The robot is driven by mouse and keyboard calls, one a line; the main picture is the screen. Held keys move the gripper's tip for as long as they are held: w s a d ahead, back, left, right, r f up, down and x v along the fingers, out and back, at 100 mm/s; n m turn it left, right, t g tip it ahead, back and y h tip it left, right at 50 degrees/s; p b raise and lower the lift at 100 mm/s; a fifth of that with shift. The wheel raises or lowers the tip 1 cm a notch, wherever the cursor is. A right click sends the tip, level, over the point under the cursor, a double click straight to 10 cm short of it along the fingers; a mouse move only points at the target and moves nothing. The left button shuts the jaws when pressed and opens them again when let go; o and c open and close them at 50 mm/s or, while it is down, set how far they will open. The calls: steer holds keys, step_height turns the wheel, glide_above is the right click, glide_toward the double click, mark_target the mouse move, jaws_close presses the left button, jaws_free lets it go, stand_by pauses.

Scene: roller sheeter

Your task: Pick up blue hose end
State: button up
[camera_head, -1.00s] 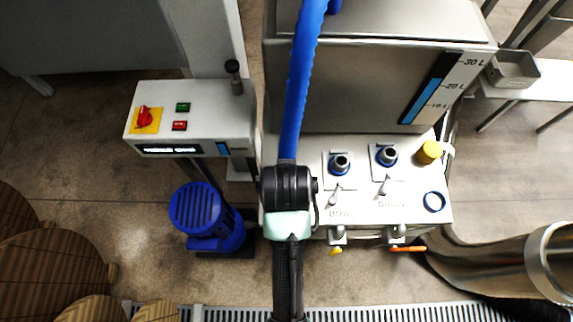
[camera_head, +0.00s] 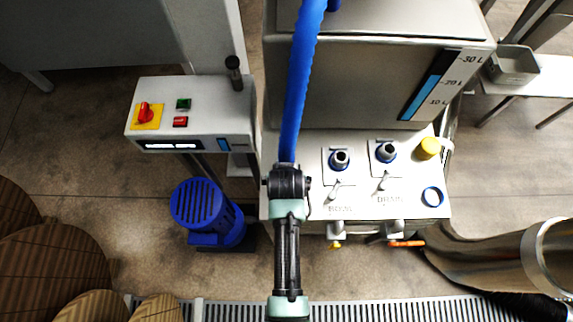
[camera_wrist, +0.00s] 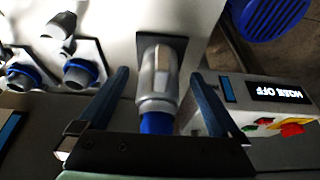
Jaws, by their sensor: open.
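The blue hose (camera_head: 302,85) comes down from the top of the steel tank in the head view and runs behind my wrist. Its end, a silvery metal fitting (camera_wrist: 159,68), shows in the wrist view, with a short blue length (camera_wrist: 157,123) below it. The fitting is at a square dark plate on the pale panel. My gripper (camera_wrist: 160,76) is open, with one finger on each side of the fitting and visible gaps between. In the head view my wrist hides the hose end and the fingers.
Two blue-ringed ports (camera_head: 340,160) (camera_head: 386,152) with levers sit to the right on the white panel (camera_head: 400,207). A control box (camera_head: 190,115) with a red knob stands left, above a blue motor (camera_head: 207,212). A steel pipe (camera_head: 500,255) lies at lower right.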

steer(key=shift+w+f, duration=0.15)
steer(key=shift+f, duration=0.15)
jaws_close()
steer(key=shift+r, duration=0.1)
